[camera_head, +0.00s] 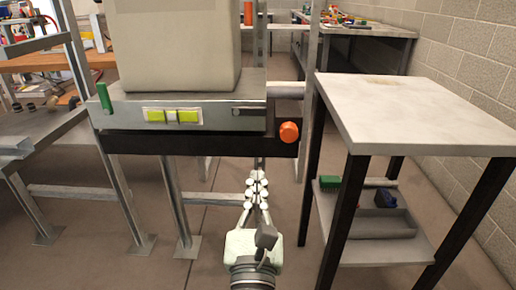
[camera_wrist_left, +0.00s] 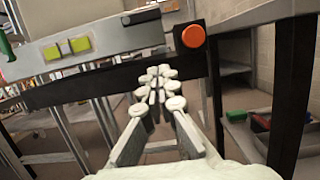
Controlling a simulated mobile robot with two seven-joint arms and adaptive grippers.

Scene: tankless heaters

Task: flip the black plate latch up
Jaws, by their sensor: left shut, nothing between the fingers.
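A heater fixture with a grey metal front panel (camera_head: 222,116) stands ahead of me. A long black bar (camera_head: 200,144) runs along its underside, and an orange round knob (camera_head: 289,132) sits at its right end. In the left wrist view a dark plate (camera_wrist_left: 205,68) shows around the orange knob (camera_wrist_left: 193,36). I cannot tell for certain which black part is the plate latch. My left gripper (camera_head: 257,180) is shut and empty, below the black bar and left of the knob. In the left wrist view its fingertips (camera_wrist_left: 158,78) appear just under the panel. My right gripper is not in view.
Yellow-green buttons (camera_head: 172,116) and a green handle (camera_head: 104,97) are on the panel's left. A pale-topped table (camera_head: 420,110) with dark legs stands close on the right, with a tray (camera_head: 385,222) on its lower shelf. The floor below the fixture is open.

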